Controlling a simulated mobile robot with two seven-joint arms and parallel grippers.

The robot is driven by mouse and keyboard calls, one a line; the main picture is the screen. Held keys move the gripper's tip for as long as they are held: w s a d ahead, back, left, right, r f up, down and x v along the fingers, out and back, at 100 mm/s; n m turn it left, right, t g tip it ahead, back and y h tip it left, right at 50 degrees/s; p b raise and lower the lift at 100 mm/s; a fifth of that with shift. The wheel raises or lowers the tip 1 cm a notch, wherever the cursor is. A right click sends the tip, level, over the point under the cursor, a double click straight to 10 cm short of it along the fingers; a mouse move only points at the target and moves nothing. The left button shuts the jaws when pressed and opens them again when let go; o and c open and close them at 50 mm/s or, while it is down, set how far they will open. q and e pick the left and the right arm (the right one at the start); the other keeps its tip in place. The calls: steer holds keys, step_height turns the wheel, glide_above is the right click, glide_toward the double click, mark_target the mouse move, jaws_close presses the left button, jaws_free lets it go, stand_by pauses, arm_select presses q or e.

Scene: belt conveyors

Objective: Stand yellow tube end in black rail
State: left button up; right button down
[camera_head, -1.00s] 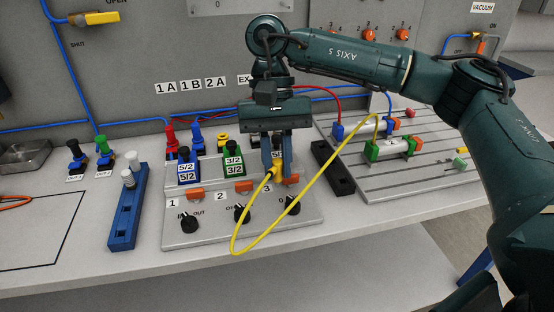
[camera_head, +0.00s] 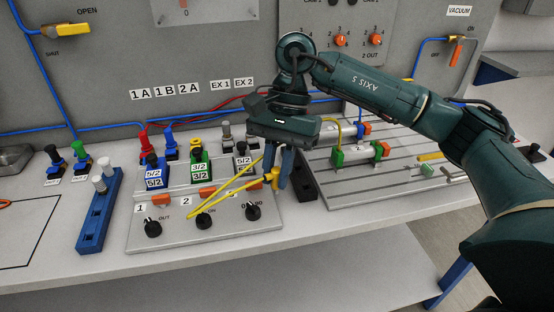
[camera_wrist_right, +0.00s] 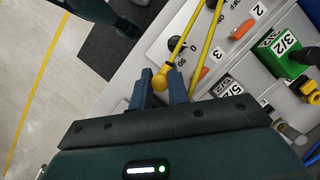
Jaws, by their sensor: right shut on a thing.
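My right gripper (camera_head: 279,183) is shut on the yellow tube end (camera_head: 274,176) and holds it above the right edge of the grey valve panel. In the right wrist view, the yellow tube end (camera_wrist_right: 160,78) sits between the fingertips. The yellow tube (camera_head: 225,196) loops left over the panel's knobs, then passes behind the gripper toward the cylinder board. The black rail (camera_head: 305,186) lies just right of the panel, behind and beside the gripper, and is partly hidden by it. I cannot tell whether the tube end touches anything. My left gripper is not in view.
The valve panel (camera_head: 185,232) carries black knobs and coloured valves close to the gripper. The slotted cylinder board (camera_head: 385,185) stands to the right. A blue rail (camera_head: 95,220) with grey-white plugs lies to the left. The table's front strip is clear.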

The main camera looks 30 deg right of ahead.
steer(key=m, duration=0.1)
steer(key=d+m, duration=0.1)
steer(key=shift+r+m+t+y+p, duration=0.25)
steer(key=shift+m+t+y+p, duration=0.05)
steer(key=shift+m+t+p, duration=0.1)
steer(key=d+m+t, duration=0.1)
steer(key=d+m, duration=0.1)
steer(key=m, duration=0.2)
steer(key=d+m+t, duration=0.2)
steer(key=m, duration=0.2)
steer(key=w+d+f+m+t+p, duration=0.1)
steer(key=d+m, duration=0.1)
steer(key=m, duration=0.2)
steer(key=shift+d+f+t, duration=0.1)
steer(key=shift+t, duration=0.2)
steer(key=shift+f, duration=0.3)
arm_select(q)
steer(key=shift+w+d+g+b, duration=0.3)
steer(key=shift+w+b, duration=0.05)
steer(key=shift+b, duration=0.05)
arm_select(e)
steer(key=shift+f, duration=0.35)
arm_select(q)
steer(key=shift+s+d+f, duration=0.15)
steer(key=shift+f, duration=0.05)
arm_select(e)
steer(key=shift+r, duration=0.1)
arm_select(q)
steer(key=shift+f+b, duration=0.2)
steer(key=shift+b, duration=0.15)
